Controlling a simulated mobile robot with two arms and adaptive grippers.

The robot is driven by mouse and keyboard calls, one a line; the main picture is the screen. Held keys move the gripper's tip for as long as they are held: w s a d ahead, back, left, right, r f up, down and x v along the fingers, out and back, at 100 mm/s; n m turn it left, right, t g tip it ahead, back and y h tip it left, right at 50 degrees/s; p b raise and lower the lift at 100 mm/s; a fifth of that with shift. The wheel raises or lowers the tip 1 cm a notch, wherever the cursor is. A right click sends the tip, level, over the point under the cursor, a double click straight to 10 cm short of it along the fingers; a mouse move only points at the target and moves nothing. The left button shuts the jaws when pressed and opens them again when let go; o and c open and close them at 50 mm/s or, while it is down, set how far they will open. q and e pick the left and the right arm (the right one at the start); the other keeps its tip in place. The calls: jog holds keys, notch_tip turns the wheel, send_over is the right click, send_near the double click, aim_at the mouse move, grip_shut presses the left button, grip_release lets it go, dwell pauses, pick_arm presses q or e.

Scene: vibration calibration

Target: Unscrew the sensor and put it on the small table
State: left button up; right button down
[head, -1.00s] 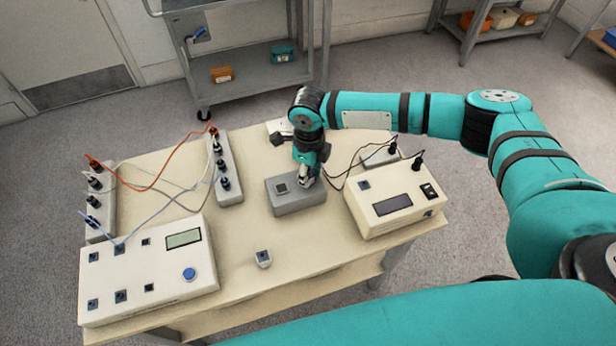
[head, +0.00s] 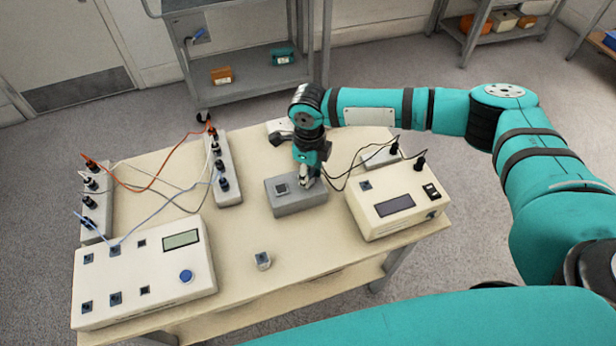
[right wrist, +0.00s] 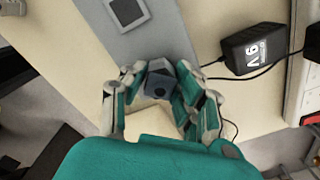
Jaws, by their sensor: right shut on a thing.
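My right gripper (head: 305,182) is at the right end of the grey block (head: 288,205), pointing down. In the right wrist view its fingers (right wrist: 160,92) are shut on a small blue-grey faceted sensor (right wrist: 159,77) with a dark round spot on its face. The sensor is right at the block's end; I cannot tell whether it is still screwed to it. In the head view the fingers mostly hide it. My left gripper is not in view.
A white box with a display and blue button (head: 145,270) stands front left. A cream box with a screen (head: 396,203) is to the right. Cabled strips (head: 224,170) are at the left. A black adapter (right wrist: 253,50) lies near the gripper. A grey cart (head: 255,80) stands behind.

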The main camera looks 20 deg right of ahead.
jog(key=c, duration=0.9)
grip_release()
jog(key=shift+w, duration=0.1)
jog(key=shift+c, duration=0.4)
jog(key=shift+m+p, duration=1.1)
jog(key=shift+m, duration=0.2)
jog(key=shift+m+p, duration=1.85)
jog(key=shift+m, duration=0.65)
jog(key=shift+m+p, duration=1.55)
jog(key=shift+m, duration=0.85)
jog(key=shift+m+p, duration=1)
jog(key=shift+m, duration=0.8)
